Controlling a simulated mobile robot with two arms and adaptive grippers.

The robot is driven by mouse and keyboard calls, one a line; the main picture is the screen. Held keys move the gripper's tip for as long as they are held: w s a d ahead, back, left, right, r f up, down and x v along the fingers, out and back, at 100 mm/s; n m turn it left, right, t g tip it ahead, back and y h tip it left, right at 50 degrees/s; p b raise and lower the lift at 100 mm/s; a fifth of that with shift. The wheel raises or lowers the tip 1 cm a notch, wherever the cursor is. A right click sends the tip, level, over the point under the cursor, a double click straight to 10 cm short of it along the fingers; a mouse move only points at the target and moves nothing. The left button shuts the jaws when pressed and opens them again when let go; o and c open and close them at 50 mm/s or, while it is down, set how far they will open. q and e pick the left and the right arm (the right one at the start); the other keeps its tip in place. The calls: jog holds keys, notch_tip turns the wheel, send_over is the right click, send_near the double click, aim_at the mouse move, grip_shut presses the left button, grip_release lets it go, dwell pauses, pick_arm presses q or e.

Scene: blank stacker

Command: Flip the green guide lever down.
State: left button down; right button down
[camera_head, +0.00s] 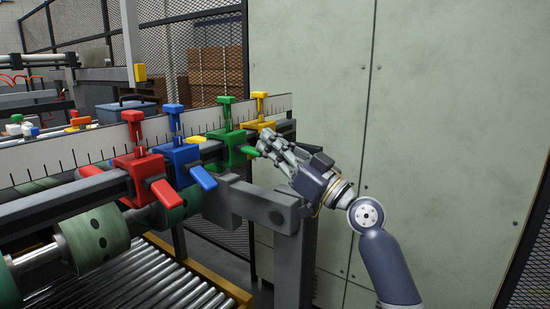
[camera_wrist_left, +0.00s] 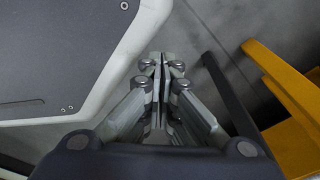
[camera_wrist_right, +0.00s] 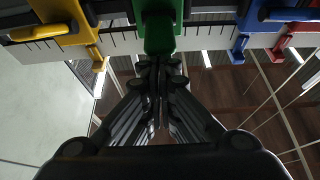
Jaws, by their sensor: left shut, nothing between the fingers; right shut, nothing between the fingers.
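The green guide (camera_head: 231,146) sits on the rail between the blue and yellow guides. Its green lever (camera_head: 250,151) juts out to the lower right, close to my right fingers. My right gripper (camera_head: 263,138) is shut and empty. In the right wrist view, green guide parts (camera_wrist_right: 159,36) lie just beyond the closed fingertips (camera_wrist_right: 158,62); I cannot tell whether they touch. My left gripper (camera_wrist_left: 160,62) shows only in the left wrist view, shut and empty, above the floor.
The red guide (camera_head: 138,178), blue guide (camera_head: 180,160) and yellow guide (camera_head: 259,128) share the rail, before a white scale (camera_head: 65,155). Rollers (camera_head: 135,285) lie below. A pale cabinet wall (camera_head: 440,130) stands on the right. A yellow frame (camera_wrist_left: 285,85) is beside my left gripper.

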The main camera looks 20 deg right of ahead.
pick_arm(q)
jog(key=w+d+r+t+b, duration=0.15)
jog(key=w+r+b, duration=0.25)
jog(key=w+b, duration=0.45)
jog(key=w+d+r+t+h+b, duration=0.15)
jog(key=w+r+t+b, duration=0.3)
jog(key=w+r, duration=0.45)
jog(key=w+d+r+t+h+b, duration=0.1)
jog(key=w+d+r+t+b, duration=0.3)
jog(key=w+r, duration=0.55)
notch_tip(320, 180, up, 22)
jog(key=w+d+t+h+b, duration=0.2)
jog(key=t+b, duration=0.3)
jog(key=t, duration=0.4)
jog(key=shift+w+d+h+b, duration=0.15)
jog(key=shift+d+h+b, duration=0.15)
jog(key=shift+h, duration=0.05)
pick_arm(e)
jog(key=shift+s+f+t+y, duration=0.1)
jog(key=shift+f+t+y, duration=0.55)
jog(key=shift+f, duration=0.45)
jog(key=shift+s+f+t+y, duration=0.1)
jog(key=shift+f+t+y, duration=0.35)
jog(key=shift+f+t, duration=0.55)
jog(key=shift+a+f, duration=0.1)
